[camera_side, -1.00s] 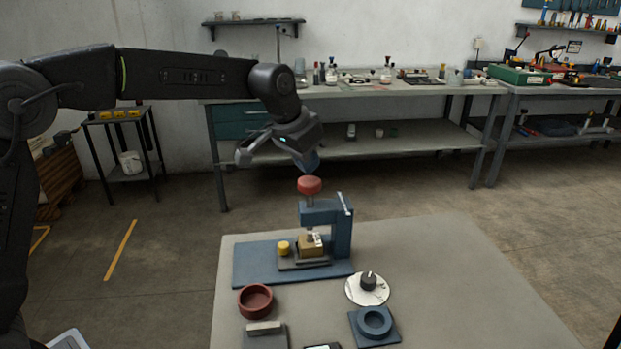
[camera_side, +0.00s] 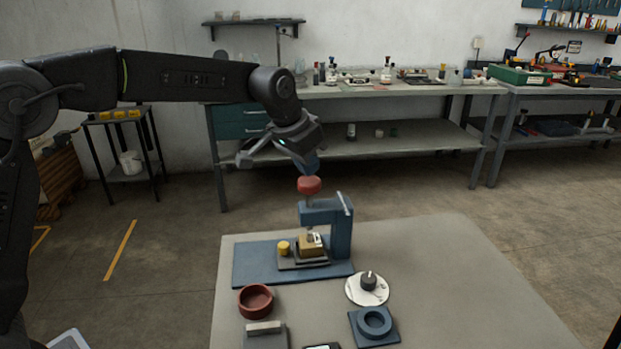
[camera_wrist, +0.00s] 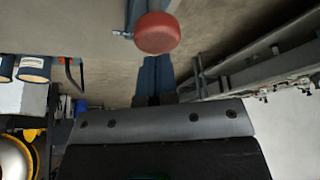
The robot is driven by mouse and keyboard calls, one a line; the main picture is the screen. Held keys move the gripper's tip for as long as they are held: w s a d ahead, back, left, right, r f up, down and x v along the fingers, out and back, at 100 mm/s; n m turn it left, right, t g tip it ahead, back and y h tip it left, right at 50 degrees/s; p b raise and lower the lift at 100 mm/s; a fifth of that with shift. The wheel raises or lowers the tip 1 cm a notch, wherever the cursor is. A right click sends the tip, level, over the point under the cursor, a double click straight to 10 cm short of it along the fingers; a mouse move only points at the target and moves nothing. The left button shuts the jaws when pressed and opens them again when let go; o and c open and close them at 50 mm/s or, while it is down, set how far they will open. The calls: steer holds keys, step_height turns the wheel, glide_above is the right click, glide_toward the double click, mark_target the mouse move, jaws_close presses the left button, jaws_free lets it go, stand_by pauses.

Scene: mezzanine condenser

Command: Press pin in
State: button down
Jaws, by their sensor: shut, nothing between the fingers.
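A blue bench press (camera_side: 341,236) stands on a blue base plate (camera_side: 254,265). Its red round knob (camera_side: 309,185) is on top of a short stem, which shows between knob and press arm. Below the arm, the ram hangs over a brass-coloured block (camera_side: 311,246) in a dark fixture (camera_side: 290,265). A small pale piece shows at the block's top; I cannot make out the pin itself. My gripper (camera_side: 308,165) is shut and empty, pointing down just above the knob; I cannot tell if they touch. In the wrist view its blue fingers (camera_wrist: 153,80) are together below the red knob (camera_wrist: 157,33).
A yellow knurled piece (camera_side: 284,248) stands left of the block. Nearer on the table (camera_side: 450,270) are a red bowl (camera_side: 255,301), a white disc with a dark knob (camera_side: 367,287), a blue ring on a plate (camera_side: 374,323) and a grey block (camera_side: 264,328). The table's right side is clear.

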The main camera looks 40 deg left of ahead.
mark_target(307, 181)
steer(key=shift+f, duration=1.8)
steer(key=shift+s+f, duration=0.1)
steer(key=shift+f, duration=0.05)
steer(key=shift+r, duration=3)
steer(key=s+a+r+n, duration=0.1)
steer(key=s+a+r, duration=0.1)
steer(key=s, duration=0.6)
steer(key=s+a+r+n, duration=0.1)
steer(key=s+a+r, duration=0.15)
steer(key=s, duration=0.65)
steer(key=s+a+f, duration=0.1)
steer(key=s+f, duration=0.2)
steer(key=s, duration=0.4)
steer(key=s+a+f+n+t+y, duration=0.1)
steer(key=s+a+f, duration=0.1)
steer(key=s+f, duration=0.2)
steer(key=s, duration=0.3)
steer(key=shift+s+f, duration=0.3)
steer(key=shift+s, duration=0.1)
